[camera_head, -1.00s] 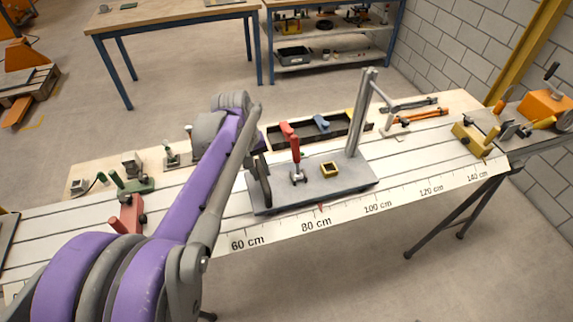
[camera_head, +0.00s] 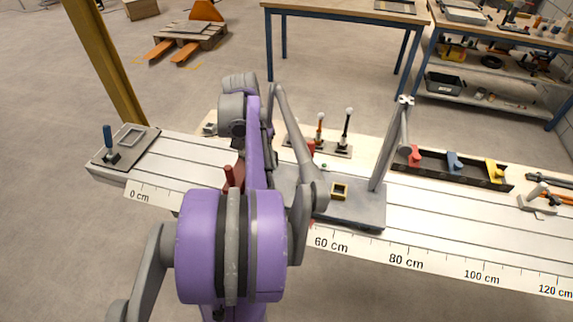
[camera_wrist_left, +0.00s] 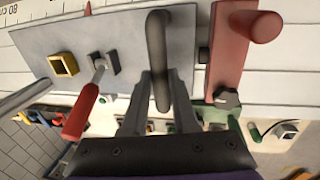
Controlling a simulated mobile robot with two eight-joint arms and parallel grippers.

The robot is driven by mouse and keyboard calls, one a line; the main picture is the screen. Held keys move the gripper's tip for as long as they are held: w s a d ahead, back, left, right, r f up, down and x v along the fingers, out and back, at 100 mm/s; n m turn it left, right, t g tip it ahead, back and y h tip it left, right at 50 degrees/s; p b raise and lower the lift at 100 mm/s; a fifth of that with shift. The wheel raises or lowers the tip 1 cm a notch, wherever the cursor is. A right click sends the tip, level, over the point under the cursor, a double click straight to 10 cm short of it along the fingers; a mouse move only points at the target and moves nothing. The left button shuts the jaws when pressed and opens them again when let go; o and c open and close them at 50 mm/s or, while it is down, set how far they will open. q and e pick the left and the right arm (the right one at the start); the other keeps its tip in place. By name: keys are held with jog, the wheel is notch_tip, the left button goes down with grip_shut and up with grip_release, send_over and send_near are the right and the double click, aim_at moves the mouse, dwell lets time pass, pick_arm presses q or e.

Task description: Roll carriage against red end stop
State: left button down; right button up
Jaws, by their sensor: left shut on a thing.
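The carriage is a grey plate (camera_head: 358,212) on the track, with an upright post, a yellow square socket (camera_head: 339,190) and a red-handled lever clamp (camera_wrist_left: 85,105). My left gripper (camera_wrist_left: 158,98) is shut on the dark upright handle (camera_wrist_left: 157,45) at the carriage's left end; in the head view my arm hides it. The red end stop (camera_head: 230,180) stands left of the carriage, partly behind my arm. In the wrist view the red stop (camera_wrist_left: 232,50) is close beside the carriage plate, with a small dark bumper between. I cannot tell whether they touch. My right gripper is out of view.
A scale strip (camera_head: 405,260) runs along the track's front edge. A black tray (camera_head: 450,168) with coloured clamps lies behind the track. A plate with a blue-handled tool (camera_head: 110,148) is at the track's left end. The track right of the carriage is clear.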

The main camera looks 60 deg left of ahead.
pick_arm(q)
jog(key=shift+s+a, duration=0.35)
jog(key=c, duration=1)
grip_release()
jog(key=o, duration=0.3)
jog(key=shift+s+a, duration=0.15)
jog(key=shift+s, duration=0.05)
jog(key=shift+w, duration=0.1)
jog(key=shift+r, duration=0.3)
jog(key=r, duration=0.3)
jog(key=s+r, duration=0.1)
jog(key=r, duration=0.2)
jog(key=a+r, duration=0.1)
jog(key=r, duration=0.3)
jog(key=shift+s+a, duration=0.1)
jog(key=shift+s, duration=0.25)
